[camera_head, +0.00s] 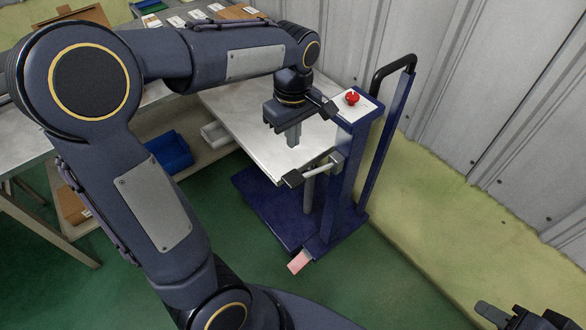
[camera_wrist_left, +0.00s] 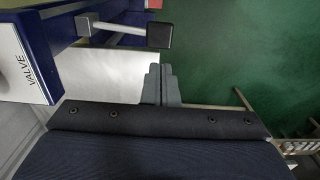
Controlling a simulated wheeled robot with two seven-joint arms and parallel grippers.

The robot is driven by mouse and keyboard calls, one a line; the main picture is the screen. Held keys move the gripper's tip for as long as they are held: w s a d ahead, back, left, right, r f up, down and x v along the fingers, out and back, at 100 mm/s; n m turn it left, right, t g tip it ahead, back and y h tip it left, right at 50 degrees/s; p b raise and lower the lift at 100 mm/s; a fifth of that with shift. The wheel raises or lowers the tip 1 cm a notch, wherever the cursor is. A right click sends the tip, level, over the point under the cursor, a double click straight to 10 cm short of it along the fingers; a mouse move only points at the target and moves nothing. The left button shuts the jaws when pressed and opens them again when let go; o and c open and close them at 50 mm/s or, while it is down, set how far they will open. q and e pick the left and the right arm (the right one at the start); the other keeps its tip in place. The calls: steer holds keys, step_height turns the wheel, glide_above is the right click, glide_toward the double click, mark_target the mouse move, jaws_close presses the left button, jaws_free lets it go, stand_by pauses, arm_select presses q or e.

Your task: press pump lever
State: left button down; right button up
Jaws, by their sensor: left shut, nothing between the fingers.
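A blue lift cart (camera_head: 343,185) with a pale platform (camera_head: 245,125) stands by the wall. A short grey lever with a dark block end (camera_head: 293,178) sticks out from its column; the block also shows in the left wrist view (camera_wrist_left: 160,36). A pink pedal (camera_head: 299,262) is low at the cart's base. I cannot tell which of the two is the pump lever. My left gripper (camera_head: 294,141) is shut and empty, above the platform; its fingers show together in the left wrist view (camera_wrist_left: 160,82), apart from the block. My right gripper (camera_head: 506,318) is partly visible at the bottom right.
A red knob (camera_head: 352,98) sits on the white panel on top of the column, marked VALVE in the left wrist view. A black push handle (camera_head: 392,70) rises behind. A blue bin (camera_head: 170,152) is on a shelf at left. The green floor in front is clear.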

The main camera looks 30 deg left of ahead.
mark_target(293, 178)
arm_select(q)
step_height(293, 178, down, 12)
steer(key=shift+f+b, duration=0.1)
steer(key=shift+b, duration=0.25)
steer(key=shift+f, duration=0.1)
